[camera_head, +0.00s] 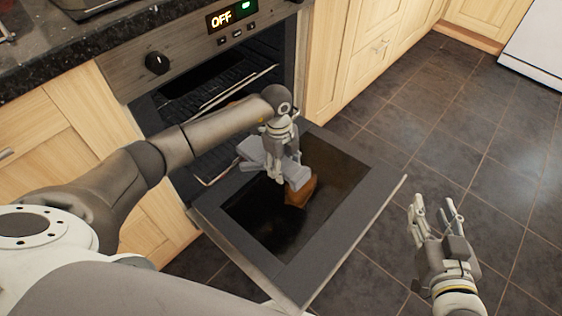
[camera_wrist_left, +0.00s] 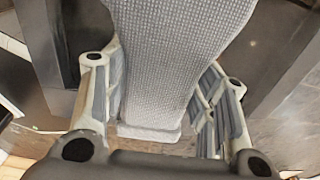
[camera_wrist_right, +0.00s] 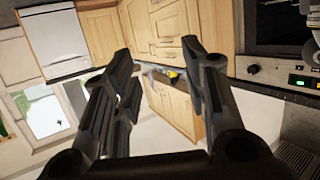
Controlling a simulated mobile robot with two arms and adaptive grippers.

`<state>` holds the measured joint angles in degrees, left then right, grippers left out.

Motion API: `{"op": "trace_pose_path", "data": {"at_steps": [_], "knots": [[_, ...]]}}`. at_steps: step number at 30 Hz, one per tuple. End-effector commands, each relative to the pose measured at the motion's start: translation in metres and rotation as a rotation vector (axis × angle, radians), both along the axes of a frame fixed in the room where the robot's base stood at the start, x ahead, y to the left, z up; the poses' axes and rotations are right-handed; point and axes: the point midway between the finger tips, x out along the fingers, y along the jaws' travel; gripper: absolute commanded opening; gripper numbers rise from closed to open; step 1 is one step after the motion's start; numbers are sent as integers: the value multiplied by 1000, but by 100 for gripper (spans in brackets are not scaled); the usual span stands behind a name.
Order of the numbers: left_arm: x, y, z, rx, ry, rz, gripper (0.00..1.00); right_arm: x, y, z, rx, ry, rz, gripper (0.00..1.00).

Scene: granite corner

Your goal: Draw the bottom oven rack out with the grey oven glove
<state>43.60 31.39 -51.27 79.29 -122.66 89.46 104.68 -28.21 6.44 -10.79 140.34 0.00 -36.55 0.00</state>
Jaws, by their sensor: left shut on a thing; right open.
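The oven's door (camera_head: 335,225) is folded down, and wire racks show in the dark cavity. An upper rack (camera_head: 232,90) is inside. A pale wire edge (camera_head: 212,182), apparently of the bottom rack, shows low at the opening, left of the glove. My left gripper (camera_head: 278,172) is shut on the grey oven glove (camera_head: 253,153), above the door near the opening. The glove fills the space between its fingers in the left wrist view (camera_wrist_left: 175,60). Whether the glove touches the rack is hidden. My right gripper (camera_head: 437,215) is open and empty, right of the door.
An orange-brown patch (camera_head: 300,192) shows below the glove over the door glass; I cannot tell what it is. The control panel (camera_head: 200,40) reads OFF. Wooden cabinets (camera_head: 370,50) flank the oven. The tiled floor (camera_head: 480,150) at right is clear.

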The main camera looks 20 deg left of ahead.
Motion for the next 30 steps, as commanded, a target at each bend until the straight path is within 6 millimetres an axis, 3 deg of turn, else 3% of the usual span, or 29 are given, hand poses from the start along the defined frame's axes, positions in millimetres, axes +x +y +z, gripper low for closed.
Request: {"op": "trace_pose_path", "data": {"at_steps": [13,30], "knots": [[-1,-3,1,-1,0,-1,24,-2,-1,-4,-7,28,-2,41],[-9,-26,1,-1,0,-2,24,-29,-15,-46,-67,279,-19,41]]}}
